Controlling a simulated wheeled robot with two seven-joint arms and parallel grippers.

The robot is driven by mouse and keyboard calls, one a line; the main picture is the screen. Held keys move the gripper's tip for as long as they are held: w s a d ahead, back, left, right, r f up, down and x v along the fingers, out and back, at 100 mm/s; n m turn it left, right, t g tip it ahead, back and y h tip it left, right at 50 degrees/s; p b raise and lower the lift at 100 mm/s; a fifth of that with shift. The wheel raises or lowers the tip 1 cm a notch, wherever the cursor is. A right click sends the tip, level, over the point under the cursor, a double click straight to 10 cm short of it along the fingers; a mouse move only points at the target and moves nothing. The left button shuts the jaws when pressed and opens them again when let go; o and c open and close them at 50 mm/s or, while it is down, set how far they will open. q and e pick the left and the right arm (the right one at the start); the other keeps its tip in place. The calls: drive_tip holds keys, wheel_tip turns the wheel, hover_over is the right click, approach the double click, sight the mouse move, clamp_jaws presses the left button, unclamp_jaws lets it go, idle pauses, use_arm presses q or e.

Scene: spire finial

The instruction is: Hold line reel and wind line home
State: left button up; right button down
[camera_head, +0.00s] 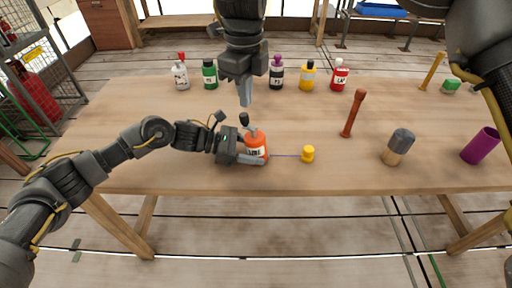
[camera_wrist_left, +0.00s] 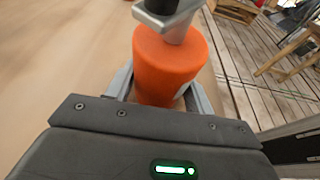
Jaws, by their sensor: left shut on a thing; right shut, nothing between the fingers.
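An orange line reel (camera_head: 256,146) with a partly hidden label stands upright on the table near its front edge. It has a grey crank arm and a black knob (camera_head: 244,118) on top. My left gripper (camera_head: 252,158) is shut on the reel's body from the left; the reel also fills the middle of the left wrist view (camera_wrist_left: 170,68). A thin line runs right from the reel along the table to a small yellow weight (camera_head: 308,154). My right gripper (camera_head: 245,98) is shut and empty, pointing down above and behind the knob, apart from it.
Several small bottles, among them a green one (camera_head: 209,74) and a yellow one (camera_head: 308,76), stand along the back. A brown peg (camera_head: 353,114), a grey-topped cylinder (camera_head: 397,148) and a purple cup (camera_head: 480,147) stand to the right. The left table area is clear.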

drive_tip(key=s+r, duration=0.1)
approach(249, 142)
drive_tip(key=shift+s+f, duration=0.35)
drive_tip(key=shift+s, duration=0.2)
drive_tip(key=shift+f, duration=0.15)
idle(2.1)
drive_tip(key=shift+f, duration=1.35)
drive_tip(key=shift+w, duration=0.15)
drive_tip(key=shift+w, duration=0.5)
